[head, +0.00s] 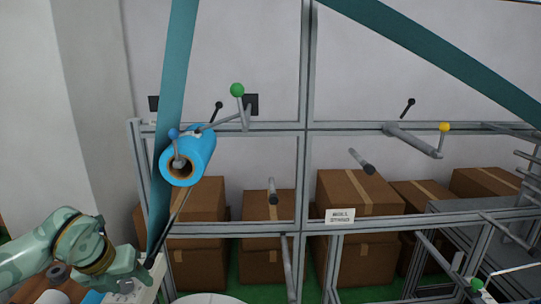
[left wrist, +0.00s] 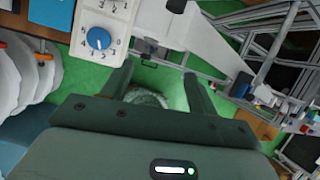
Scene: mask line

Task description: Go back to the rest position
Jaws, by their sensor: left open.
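My left gripper (left wrist: 157,85) shows in the left wrist view with its two dark fingers apart and nothing held between them. In the head view my green left arm comes in at the lower left, and its gripper end (head: 148,264) is small and hard to make out beside the frame. My right gripper is in neither view.
A metal frame (head: 304,100) with rods and coloured balls spans the head view. A blue roll (head: 189,157) hangs on it, close to a teal web (head: 170,110). Cardboard boxes (head: 357,195) stand behind. A white panel with a blue dial (left wrist: 98,38) is beyond my left fingers.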

